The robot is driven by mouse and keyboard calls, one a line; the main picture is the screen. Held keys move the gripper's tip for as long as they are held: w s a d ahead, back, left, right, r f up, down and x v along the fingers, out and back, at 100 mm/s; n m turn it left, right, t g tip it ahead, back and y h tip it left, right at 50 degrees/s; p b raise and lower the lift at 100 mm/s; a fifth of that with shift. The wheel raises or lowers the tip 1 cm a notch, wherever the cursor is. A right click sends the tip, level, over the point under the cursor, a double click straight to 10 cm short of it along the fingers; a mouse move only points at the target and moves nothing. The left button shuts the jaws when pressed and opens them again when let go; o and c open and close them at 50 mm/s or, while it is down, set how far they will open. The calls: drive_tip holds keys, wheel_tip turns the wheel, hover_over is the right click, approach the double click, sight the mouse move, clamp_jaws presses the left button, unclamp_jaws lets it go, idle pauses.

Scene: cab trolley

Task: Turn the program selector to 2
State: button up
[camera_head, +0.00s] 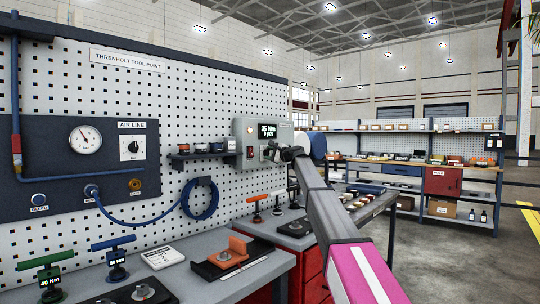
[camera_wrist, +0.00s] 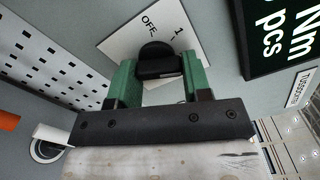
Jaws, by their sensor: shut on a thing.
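The program selector is a black knob (camera_wrist: 157,58) on a white label plate (camera_wrist: 120,45), close up in the wrist view. The marks "OFF" and "1" show on the plate beyond the knob; a "2" is not visible, and I cannot tell exactly where the knob points. My gripper (camera_wrist: 158,68) has its green fingers on either side of the knob and is shut on it. In the head view, my gripper (camera_head: 287,152) is at the right part of the grey control box (camera_head: 240,143), below its display (camera_head: 268,131), and hides the selector.
The display (camera_wrist: 282,35) is close to the right of my fingers in the wrist view. A pegboard (camera_head: 100,75) carries the air line panel (camera_head: 60,165) and a blue coiled hose (camera_head: 200,198). Torque tools and an orange fixture (camera_head: 233,250) stand on the bench below.

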idle(0.4)
drive_tip(key=o, duration=0.9)
drive_tip(key=v, duration=1.1)
